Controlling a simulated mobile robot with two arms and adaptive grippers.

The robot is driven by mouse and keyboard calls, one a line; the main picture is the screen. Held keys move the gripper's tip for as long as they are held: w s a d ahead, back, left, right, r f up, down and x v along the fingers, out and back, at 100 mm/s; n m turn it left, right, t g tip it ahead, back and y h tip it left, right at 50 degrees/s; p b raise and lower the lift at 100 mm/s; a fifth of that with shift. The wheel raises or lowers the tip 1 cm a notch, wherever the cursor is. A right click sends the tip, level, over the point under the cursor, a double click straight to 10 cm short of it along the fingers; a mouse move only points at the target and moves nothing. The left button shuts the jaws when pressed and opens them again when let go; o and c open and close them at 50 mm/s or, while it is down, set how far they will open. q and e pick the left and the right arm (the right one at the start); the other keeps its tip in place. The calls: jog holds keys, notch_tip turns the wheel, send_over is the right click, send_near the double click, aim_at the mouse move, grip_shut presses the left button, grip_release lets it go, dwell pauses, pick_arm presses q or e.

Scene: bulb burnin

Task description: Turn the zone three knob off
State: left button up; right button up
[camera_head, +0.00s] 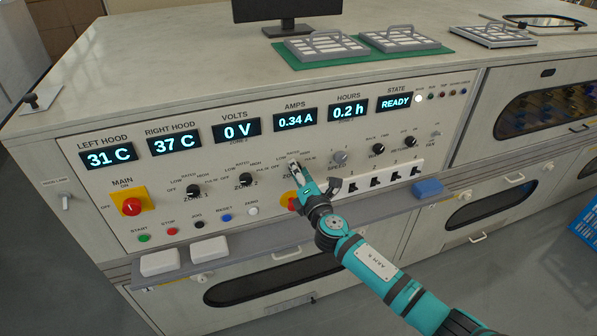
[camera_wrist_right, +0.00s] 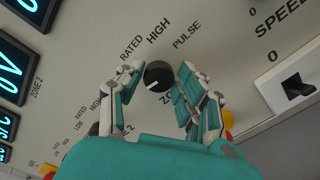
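The zone three knob (camera_wrist_right: 158,75) is a round black knob on the panel, with a white mark on its lower-left side in the right wrist view. RATED, HIGH and PULSE show above it there; no OFF label shows beside it, and the left finger covers part of that side. My right gripper (camera_wrist_right: 160,72) has a finger on either side of the knob, with what look like narrow gaps. In the head view my right gripper (camera_head: 296,172) is at the panel and hides most of the knob. My left gripper is not in view.
The zone two knob (camera_head: 246,179) and zone one knob (camera_head: 193,190) are left of my right gripper. A grey speed knob (camera_head: 339,158) and a row of black switches (camera_head: 383,178) are close on its right. A shelf ledge (camera_head: 235,243) runs below the panel.

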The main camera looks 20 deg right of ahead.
jog(key=shift+o, duration=1.4)
jog(key=s, duration=1.2)
jog(key=shift+d, duration=0.2)
